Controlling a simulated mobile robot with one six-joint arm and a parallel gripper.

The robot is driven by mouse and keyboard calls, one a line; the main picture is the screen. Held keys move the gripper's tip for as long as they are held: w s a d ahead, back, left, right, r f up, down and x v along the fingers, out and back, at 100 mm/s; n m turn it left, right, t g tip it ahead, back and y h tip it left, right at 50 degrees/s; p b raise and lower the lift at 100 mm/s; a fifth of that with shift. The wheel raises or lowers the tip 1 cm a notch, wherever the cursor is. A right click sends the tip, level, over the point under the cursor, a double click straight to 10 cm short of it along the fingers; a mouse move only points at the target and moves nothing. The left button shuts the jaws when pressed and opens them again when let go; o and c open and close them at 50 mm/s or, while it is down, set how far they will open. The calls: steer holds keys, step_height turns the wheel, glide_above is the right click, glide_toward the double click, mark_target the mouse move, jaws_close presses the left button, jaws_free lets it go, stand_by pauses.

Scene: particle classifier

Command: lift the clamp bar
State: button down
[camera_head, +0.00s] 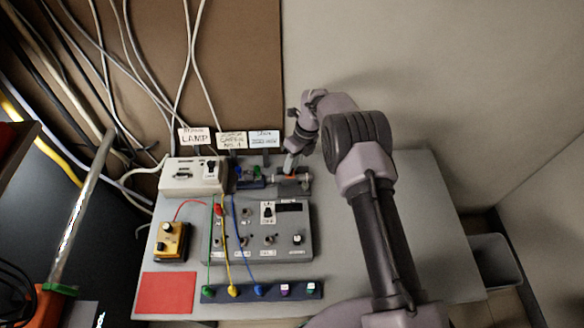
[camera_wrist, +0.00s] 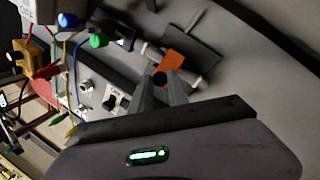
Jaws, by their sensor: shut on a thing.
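The clamp bar (camera_wrist: 152,53) is a pale rod at the clamp fixture, seen under and beside an orange piece (camera_wrist: 183,45) in the wrist view. A dark round knob (camera_wrist: 160,77) at the bar sits between the fingertips of my gripper (camera_wrist: 160,84), which is shut on it. In the head view my gripper (camera_head: 289,166) points down at the small grey fixture (camera_head: 292,187) at the back of the table. The orange piece shows there as a small spot (camera_head: 291,177). The fingers and arm partly hide the bar, and I cannot tell whether it is raised.
A grey control box (camera_head: 268,222) with knobs stands just in front of the fixture. A white lamp box (camera_head: 190,176) is farther left. The table (camera_head: 440,230) is clear on the right.

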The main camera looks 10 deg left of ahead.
steer(key=c, duration=1.3)
jaws_free()
steer(key=shift+o, duration=0.2)
steer(key=p+v, duration=0.2)
steer(key=v, duration=1.5)
steer(key=shift+r, duration=0.25)
steer(key=shift+w, duration=0.1)
